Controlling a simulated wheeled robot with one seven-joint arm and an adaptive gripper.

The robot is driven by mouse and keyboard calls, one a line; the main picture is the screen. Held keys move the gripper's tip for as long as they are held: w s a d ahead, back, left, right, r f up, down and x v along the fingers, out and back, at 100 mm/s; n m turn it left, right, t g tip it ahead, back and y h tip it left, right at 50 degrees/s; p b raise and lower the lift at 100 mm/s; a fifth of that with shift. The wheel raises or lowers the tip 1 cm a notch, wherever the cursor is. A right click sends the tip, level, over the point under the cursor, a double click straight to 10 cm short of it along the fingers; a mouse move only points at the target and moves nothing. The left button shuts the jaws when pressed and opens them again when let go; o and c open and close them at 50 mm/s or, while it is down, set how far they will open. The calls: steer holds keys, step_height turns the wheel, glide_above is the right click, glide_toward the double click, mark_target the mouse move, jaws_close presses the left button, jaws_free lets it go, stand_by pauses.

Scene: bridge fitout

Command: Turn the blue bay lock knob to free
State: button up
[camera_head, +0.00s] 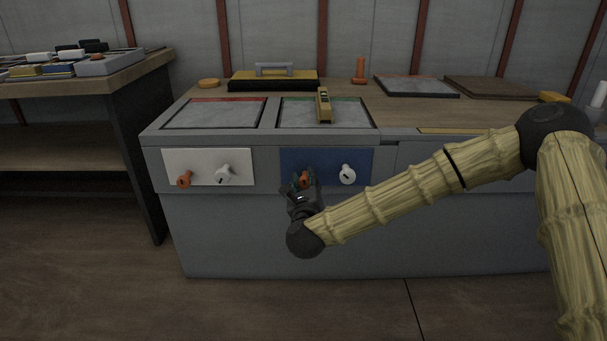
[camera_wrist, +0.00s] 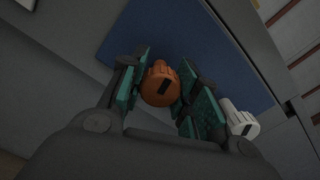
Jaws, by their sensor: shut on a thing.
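The blue bay panel (camera_head: 326,164) is on the cabinet front, with an orange knob (camera_head: 305,177) at its left and a white knob (camera_head: 347,174) at its right. My gripper (camera_head: 303,187) is at the orange knob. In the wrist view the orange knob (camera_wrist: 160,84), with a dark mark on its face, sits between the green finger pads of my gripper (camera_wrist: 161,92), which is shut on it. The white knob (camera_wrist: 239,119) is just outside the right finger. Which of the two knobs is the lock knob cannot be read here.
A white panel (camera_head: 208,167) with an orange and a white knob is to the left. On the counter above are two inset trays, a yellow tool (camera_head: 323,105) on the right one, and a yellow-black box (camera_head: 273,80). A side table (camera_head: 85,75) stands left.

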steer(key=n+p, duration=0.3)
steer(key=p, duration=0.1)
steer(key=shift+s+r+n+p, duration=0.1)
steer(key=shift+r+n+p, duration=0.1)
steer(key=shift+n+p, duration=0.2)
steer(key=n+p, duration=0.4)
steer(key=p, duration=0.1)
steer(key=shift+n, duration=0.3)
steer(key=n+p, duration=0.4)
steer(key=shift+d+f+p, duration=0.1)
steer(key=shift+p, duration=0.25)
steer(key=shift+f+n+p, duration=0.2)
steer(key=shift+n+p, duration=0.9)
steer(key=shift+n, duration=0.3)
steer(key=shift+d, duration=0.1)
steer(key=o, duration=1.1)
